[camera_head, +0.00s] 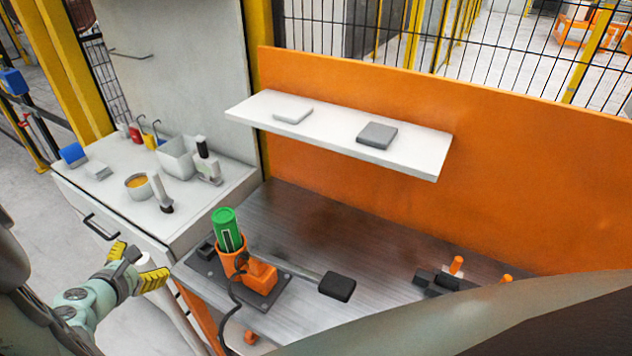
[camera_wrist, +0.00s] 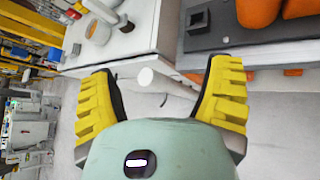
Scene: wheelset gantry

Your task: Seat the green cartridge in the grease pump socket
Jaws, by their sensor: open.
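The green cartridge (camera_head: 227,229) stands in the orange socket (camera_head: 233,263) of the grease pump, leaning slightly left. Its lower part is hidden inside the socket, so I cannot tell how deep it sits. The pump's orange body (camera_head: 262,277) is on a dark base plate, with a lever ending in a black pad (camera_head: 337,286) reaching right. My gripper (camera_head: 134,266) is open and empty, left of the pump and beyond the bench's front edge. In the wrist view its yellow fingers (camera_wrist: 162,100) are spread wide, with parts of the orange pump at the top right.
A white cabinet top (camera_head: 115,199) at left holds a bowl (camera_head: 139,186), a white bin (camera_head: 174,159) and small tools. A white shelf (camera_head: 420,160) hangs above the metal bench (camera_head: 320,225). A dark fixture with orange pins (camera_head: 456,265) is at right. The bench's middle is clear.

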